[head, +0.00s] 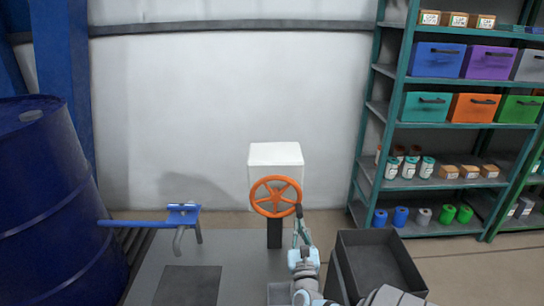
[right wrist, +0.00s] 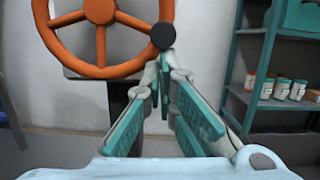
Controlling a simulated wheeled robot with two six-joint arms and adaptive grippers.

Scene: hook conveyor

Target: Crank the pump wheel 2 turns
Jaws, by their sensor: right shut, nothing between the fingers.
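The orange spoked pump wheel (head: 276,197) stands upright on the front of a white box (head: 275,158) above a dark post. It also shows at the top left of the right wrist view (right wrist: 101,30). A black knob (right wrist: 163,36) sits at the wheel's right rim, at its lower right in the head view (head: 298,211). My right gripper (head: 299,222) is shut and empty, its fingertips (right wrist: 163,59) just below the knob. I cannot tell whether they touch it. My left gripper is not in view.
A grey table (head: 235,255) bears a blue bar fitting (head: 182,214) at its left. A blue drum (head: 50,200) stands farther left. A dark open bin (head: 415,276) is right of my right arm. A green shelf (head: 400,133) with coloured bins stands at the back right.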

